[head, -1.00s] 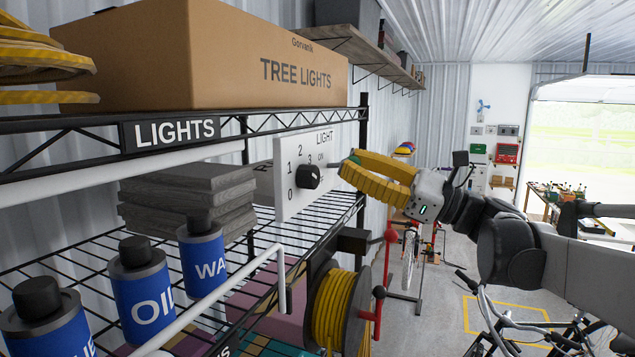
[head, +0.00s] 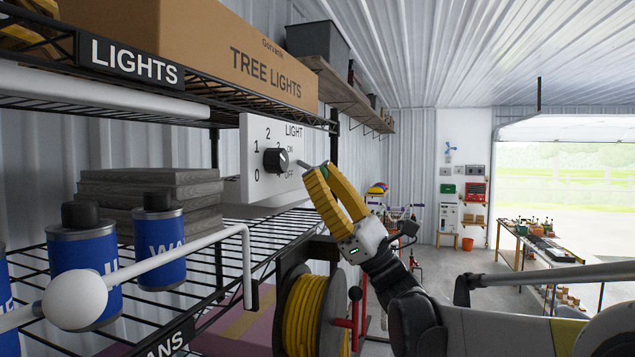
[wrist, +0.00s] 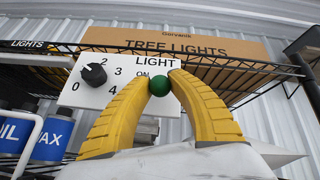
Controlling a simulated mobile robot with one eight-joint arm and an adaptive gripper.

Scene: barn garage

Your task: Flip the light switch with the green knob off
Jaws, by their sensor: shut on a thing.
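The white switch panel (head: 255,190) stands on the shelf rack, with LIGHT, ON and OFF lettering and a black dial (head: 276,161). In the wrist view, the panel (wrist: 105,98) is behind my fingers. The round green knob (wrist: 160,84) is at its right side, near the word ON. My gripper (wrist: 160,80) has its two yellow fingertips on either side of the knob, shut on it. In the head view, my gripper (head: 318,170) reaches the panel's right edge from below right. A short grey lever shows at the fingertips; the green knob is hidden there.
A TREE LIGHTS box (head: 225,70) sits on the shelf above. Blue cans (head: 165,240) and grey boards (head: 150,190) stand left of the panel. A yellow hose reel (head: 303,315) hangs below. Open floor lies to the right.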

